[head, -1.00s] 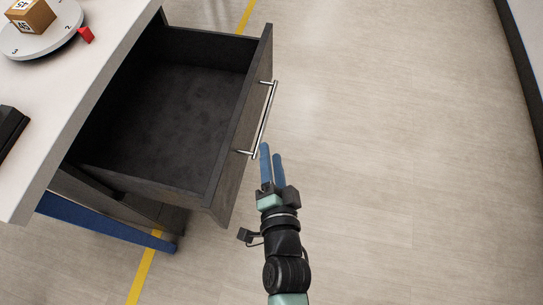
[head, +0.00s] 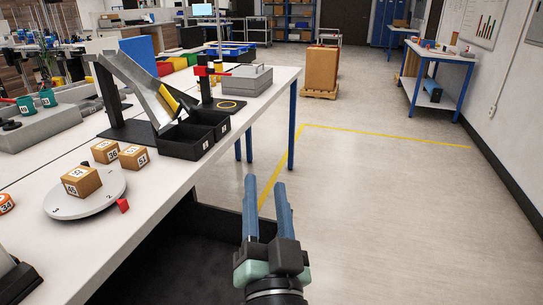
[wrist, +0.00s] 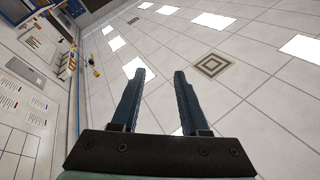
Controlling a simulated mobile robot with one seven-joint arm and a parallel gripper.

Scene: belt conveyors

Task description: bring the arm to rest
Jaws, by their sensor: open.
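My gripper (head: 266,208) stands raised at the lower middle of the head view, its two blue fingers pointing up and away. It is apart from the table and everything on it. In the wrist view my gripper (wrist: 157,75) shows two parted fingers with nothing between them, against the ceiling. The open dark drawer (head: 165,265) lies below and left of my gripper in the head view; its front and handle are not visible there.
The white table (head: 105,235) fills the left side, with a numbered turntable (head: 62,208), small boxes, black bins (head: 185,145) and a metal chute (head: 135,85). The floor (head: 400,220) to the right is clear. A pallet with a brown box (head: 321,70) stands farther back.

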